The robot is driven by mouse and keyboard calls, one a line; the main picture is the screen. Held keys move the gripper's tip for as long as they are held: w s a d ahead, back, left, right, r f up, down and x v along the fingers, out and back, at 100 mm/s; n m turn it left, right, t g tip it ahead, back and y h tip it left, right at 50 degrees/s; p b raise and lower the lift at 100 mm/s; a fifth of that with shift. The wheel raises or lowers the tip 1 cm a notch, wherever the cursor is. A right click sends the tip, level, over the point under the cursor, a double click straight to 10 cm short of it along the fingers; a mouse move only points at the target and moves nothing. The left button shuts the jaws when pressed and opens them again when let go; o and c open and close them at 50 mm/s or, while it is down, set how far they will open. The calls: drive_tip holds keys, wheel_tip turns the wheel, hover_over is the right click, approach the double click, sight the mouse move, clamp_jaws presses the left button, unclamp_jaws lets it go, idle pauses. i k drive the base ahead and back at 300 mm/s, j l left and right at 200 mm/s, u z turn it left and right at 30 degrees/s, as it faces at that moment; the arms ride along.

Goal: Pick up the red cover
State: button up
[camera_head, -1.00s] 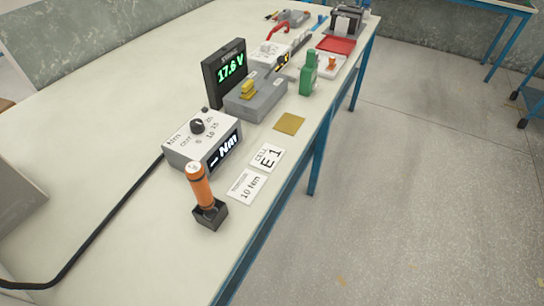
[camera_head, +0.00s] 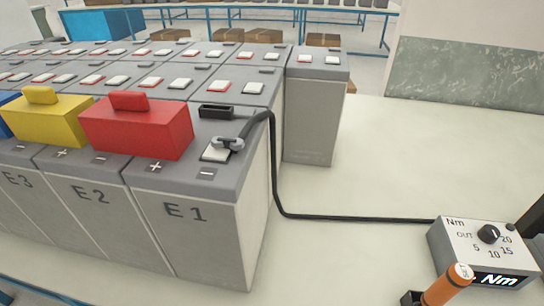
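The red cover (camera_head: 137,128) is a box-shaped cap with a raised handle on top. It sits on the top of the grey battery cell marked E1 (camera_head: 200,235), over the side marked with a plus. A yellow cover (camera_head: 45,122) of the same kind stands just to its left on cell E2 (camera_head: 95,200). My gripper is not in view.
A black cable with a clamp (camera_head: 229,143) lies on E1's minus side and runs to the Nm box (camera_head: 484,252) at right. An orange-handled tool (camera_head: 447,286) stands before that box. More battery rows (camera_head: 200,62) lie behind. Bench space (camera_head: 370,165) right of the cells is mostly clear.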

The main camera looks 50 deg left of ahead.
sight(127, 122)
drive_tip(key=u, duration=2.1)
